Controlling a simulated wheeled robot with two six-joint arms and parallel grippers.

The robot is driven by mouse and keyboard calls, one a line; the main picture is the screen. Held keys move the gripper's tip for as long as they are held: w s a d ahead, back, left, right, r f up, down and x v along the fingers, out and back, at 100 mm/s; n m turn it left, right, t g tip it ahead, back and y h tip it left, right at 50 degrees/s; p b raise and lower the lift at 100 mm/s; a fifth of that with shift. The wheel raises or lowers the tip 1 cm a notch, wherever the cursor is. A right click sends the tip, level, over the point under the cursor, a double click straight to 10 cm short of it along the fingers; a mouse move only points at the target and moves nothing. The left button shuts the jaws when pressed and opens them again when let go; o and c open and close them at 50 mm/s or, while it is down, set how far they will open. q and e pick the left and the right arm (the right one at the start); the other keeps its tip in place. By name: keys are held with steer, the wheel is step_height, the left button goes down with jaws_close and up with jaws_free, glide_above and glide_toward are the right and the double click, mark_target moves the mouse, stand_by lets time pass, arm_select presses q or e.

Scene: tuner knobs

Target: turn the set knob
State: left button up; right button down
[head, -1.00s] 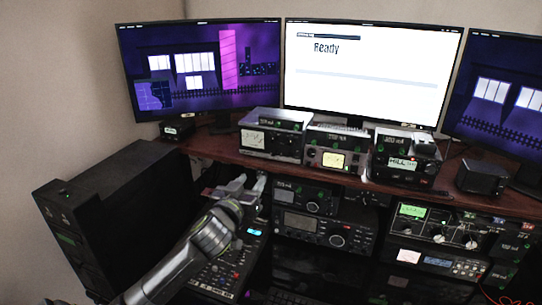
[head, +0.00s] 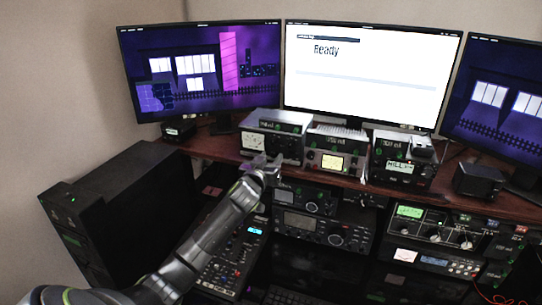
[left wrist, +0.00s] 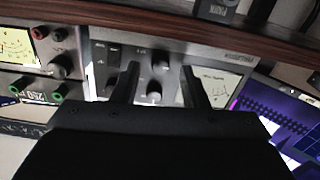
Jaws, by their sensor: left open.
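My left gripper (head: 266,162) is in front of the left desktop tuner unit (head: 285,122), near its lower edge. In the left wrist view my gripper (left wrist: 160,72) is open, its dark fingers spread before that unit's grey panel. A white meter (left wrist: 222,88) lies just beyond the right finger. The panel lettering is too small to tell which knob is the set knob. My right gripper is not in view.
A unit with a yellow meter (head: 332,161) stands just right, then another dark unit (head: 402,161). The brown desk edge (head: 220,149) runs below them. Radios (head: 325,229) fill the rack underneath. A black case (head: 125,207) stands at left, with monitors behind.

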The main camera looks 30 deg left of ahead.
arm_select(q)
steer(key=shift+w+a, duration=0.15)
steer(key=shift+w, duration=0.4)
jaws_close()
steer(key=shift+m, duration=0.3)
steer(key=m+p, duration=0.1)
steer(key=m, duration=0.2)
steer(key=shift+r+m, duration=0.1)
steer(key=shift+m, duration=0.2)
steer(key=shift+m+p, duration=0.75)
steer(key=shift+m, duration=1.05)
